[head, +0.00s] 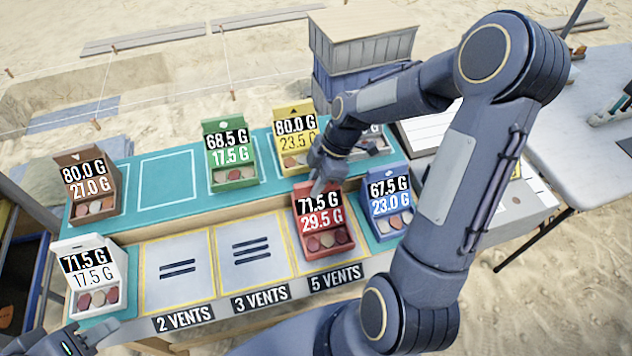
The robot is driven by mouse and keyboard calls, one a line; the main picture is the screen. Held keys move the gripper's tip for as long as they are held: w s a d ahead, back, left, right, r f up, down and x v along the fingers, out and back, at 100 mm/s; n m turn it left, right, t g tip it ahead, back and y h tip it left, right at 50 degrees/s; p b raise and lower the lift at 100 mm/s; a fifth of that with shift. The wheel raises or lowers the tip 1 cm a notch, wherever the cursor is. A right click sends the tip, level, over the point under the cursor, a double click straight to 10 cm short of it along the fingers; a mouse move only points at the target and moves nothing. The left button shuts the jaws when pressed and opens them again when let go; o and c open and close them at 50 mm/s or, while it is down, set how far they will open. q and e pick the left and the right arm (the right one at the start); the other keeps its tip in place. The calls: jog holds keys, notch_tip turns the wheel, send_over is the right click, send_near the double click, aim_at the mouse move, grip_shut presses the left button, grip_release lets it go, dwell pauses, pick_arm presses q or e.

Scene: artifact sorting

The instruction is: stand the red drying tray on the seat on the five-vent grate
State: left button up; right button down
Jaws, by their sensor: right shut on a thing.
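The red drying tray (345,238), labelled 71.5 G and 29.5 G, is upright over the grate panel marked 5 VENTS (337,277). It hides most of that panel, including its vent marks. I cannot tell whether its base touches the panel. My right gripper (318,186) is shut on the top edge of the red tray's back. My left gripper (78,343) shows only partly at the bottom left edge, empty-looking and away from the trays; its fingertips are not clear.
The panels marked 2 VENTS (180,295) and 3 VENTS (247,277) are bare. A blue tray (390,222) stands close right of the red one. White (75,252), brown (100,207), green (232,170) and yellow (283,153) trays stand around; another is mostly hidden behind my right arm.

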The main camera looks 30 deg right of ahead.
jog(key=shift+f, duration=0.25)
jog(key=shift+f, duration=0.15)
jog(key=c, duration=1.3)
grip_release()
jog(key=shift+c, duration=0.2)
jog(key=shift+r, duration=0.2)
jog(key=b+v, duration=0.1)
jog(key=v, duration=1)
jog(key=shift+r, duration=0.4)
jog(key=s+a+r+m+t, duration=0.1)
jog(key=s+a+m, duration=0.3)
jog(key=s+m, duration=0.4)
jog(key=s+a+r+m+t, duration=0.2)
jog(key=s+a+m+t, duration=0.2)
jog(key=s+m, duration=0.4)
jog(key=shift+s+a+m+h, duration=0.25)
jog(key=shift+s+m+h, duration=0.05)
jog(key=shift+m+h, duration=0.1)
